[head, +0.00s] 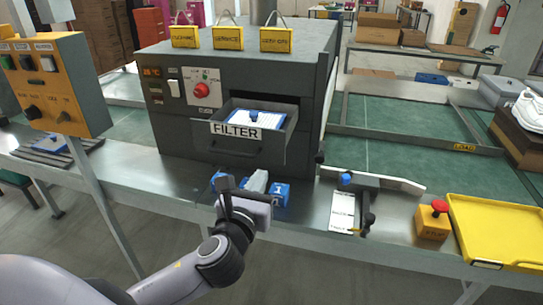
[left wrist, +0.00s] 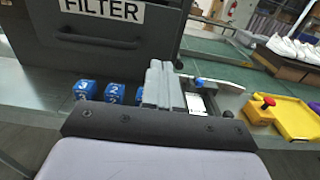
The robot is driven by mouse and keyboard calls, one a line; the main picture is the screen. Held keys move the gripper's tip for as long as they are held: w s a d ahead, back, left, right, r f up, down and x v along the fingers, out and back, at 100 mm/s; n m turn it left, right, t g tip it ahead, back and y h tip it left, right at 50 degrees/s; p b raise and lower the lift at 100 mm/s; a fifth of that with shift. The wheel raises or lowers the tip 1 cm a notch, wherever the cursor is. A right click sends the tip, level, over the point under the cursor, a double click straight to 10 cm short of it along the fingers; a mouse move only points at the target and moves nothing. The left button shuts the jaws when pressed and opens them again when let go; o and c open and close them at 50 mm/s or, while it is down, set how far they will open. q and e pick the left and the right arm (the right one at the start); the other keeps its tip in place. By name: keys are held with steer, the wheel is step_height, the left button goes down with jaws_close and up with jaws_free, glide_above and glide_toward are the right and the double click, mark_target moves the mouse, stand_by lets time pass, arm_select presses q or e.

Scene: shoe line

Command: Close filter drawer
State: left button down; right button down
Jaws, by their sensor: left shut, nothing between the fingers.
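The filter drawer (head: 245,158) stands pulled out from the front of the dark grey machine (head: 225,65). Its front has a FILTER label and a dark bar handle, and a blue-edged white filter (head: 256,119) lies inside. The drawer front (left wrist: 110,40) also shows at the upper left in the left wrist view. My left gripper (head: 257,182) is in front of and below the drawer, apart from it, over the metal bench edge. Its fingers (left wrist: 160,80) are shut together and empty. My right gripper is not in view.
Small blue numbered blocks (left wrist: 85,90) stand on the bench (head: 185,180) beside my left gripper. To the right are a white-plated fixture (head: 342,212), a red-button yellow box (head: 433,220) and a yellow tray (head: 485,262). A yellow control panel (head: 50,90) stands at the left.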

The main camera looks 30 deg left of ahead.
mark_target(275, 151)
arm_select(q)
steer(key=x, duration=0.9)
steer(key=shift+d+p, duration=0.1)
steer(key=shift+p, duration=0.2)
steer(key=shift+w, duration=0.1)
